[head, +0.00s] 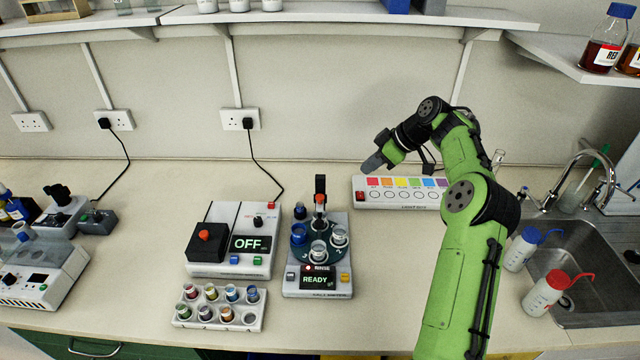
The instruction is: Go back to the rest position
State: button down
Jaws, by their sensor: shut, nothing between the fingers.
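My green arm reaches up from the lower right and bends left over the bench. My gripper (374,162) is shut and empty. It is in the air by the left end of the light box (407,207), a white panel with a row of coloured squares. The gripper points left and down. Its fingertips are small and dark in this view. I cannot tell how high it is above the bench.
A meter reading READY (318,283), a device reading OFF (232,262) and a vial rack (185,314) stand left of my arm. Right are two wash bottles (522,248) (545,293) by the sink (590,240). Shelves (330,15) hang above. The front middle bench is clear.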

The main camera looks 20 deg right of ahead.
jog(key=shift+v, duration=0.8)
jog(key=s+a+r+m+g+h, duration=0.1)
jog(key=s+a+r, duration=0.25)
jog(key=a, duration=0.35)
jog(key=s+a+r+h, duration=0.2)
jog(key=s+a, duration=0.2)
jog(key=a, duration=0.2)
jog(key=s+a+r+m+g+h, duration=0.1)
jog(key=s+a+r, duration=0.2)
jog(key=a, duration=0.4)
jog(key=s+a+f+m+t, duration=0.1)
jog(key=s+f+m, duration=0.1)
jog(key=s, duration=1)
jog(key=s+a+f+m+t+h+b, duration=0.1)
jog(key=s+f+m, duration=0.2)
jog(key=s, duration=0.9)
jog(key=shift+s+a+m, duration=0.2)
jog(key=shift+s+m, duration=0.1)
jog(key=shift+m, duration=0.8)
